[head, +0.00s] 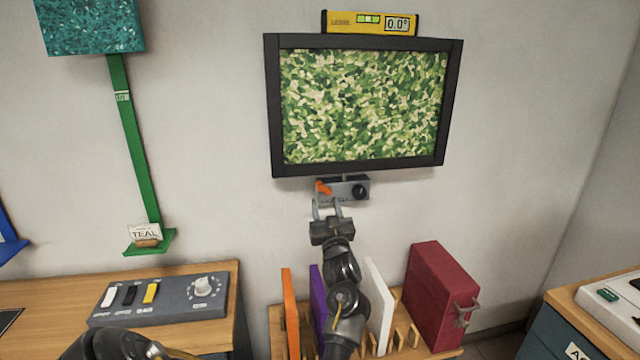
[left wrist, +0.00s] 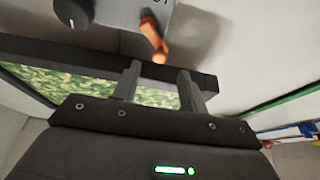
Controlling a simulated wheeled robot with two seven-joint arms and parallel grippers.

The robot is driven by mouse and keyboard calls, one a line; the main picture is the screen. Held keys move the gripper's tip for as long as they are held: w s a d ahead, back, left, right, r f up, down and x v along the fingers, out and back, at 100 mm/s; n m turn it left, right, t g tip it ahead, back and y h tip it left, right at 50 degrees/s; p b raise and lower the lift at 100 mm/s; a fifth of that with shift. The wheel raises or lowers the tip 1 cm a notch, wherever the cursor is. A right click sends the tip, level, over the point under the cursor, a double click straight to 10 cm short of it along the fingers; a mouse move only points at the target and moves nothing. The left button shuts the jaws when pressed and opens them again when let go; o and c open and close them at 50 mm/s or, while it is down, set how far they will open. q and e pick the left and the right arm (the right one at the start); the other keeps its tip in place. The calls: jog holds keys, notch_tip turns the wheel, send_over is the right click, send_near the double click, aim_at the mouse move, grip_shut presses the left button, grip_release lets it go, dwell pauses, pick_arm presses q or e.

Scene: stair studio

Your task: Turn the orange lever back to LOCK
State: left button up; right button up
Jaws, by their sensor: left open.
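The orange lever (head: 322,187) is on the left part of a small grey box (head: 345,197) fixed to the wall just under the framed green picture. It looks tilted. The lettering on the box is too small to read, so its setting cannot be told. The lever also shows in the left wrist view (left wrist: 154,40), just beyond the fingertips. My left gripper (head: 327,206) is open and empty, just below the box, with its two fingers pointing at it. In the left wrist view the fingers (left wrist: 158,72) stand apart, and the lever is not between them. My right gripper is not in view.
A black knob (head: 360,190) sits right of the lever. The black picture frame (head: 360,166) hangs close above, with a yellow level (head: 370,23) on top. Upright boards and a red box file (head: 440,295) stand below. A switch panel (head: 160,300) is on the left desk.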

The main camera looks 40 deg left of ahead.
aim_at(321, 189)
pick_arm(q)
jog(key=p+x, duration=0.1)
jog(key=x, duration=0.6)
jog(key=shift+w+a+r+p, duration=0.1)
jog(key=shift+w+a+p, duration=0.1)
jog(key=shift+p, duration=0.1)
jog(key=shift+w+a+r, duration=0.2)
jog(key=shift+w+a, duration=0.15)
jog(key=shift+a, duration=0.25)
jog(key=shift+c, duration=0.2)
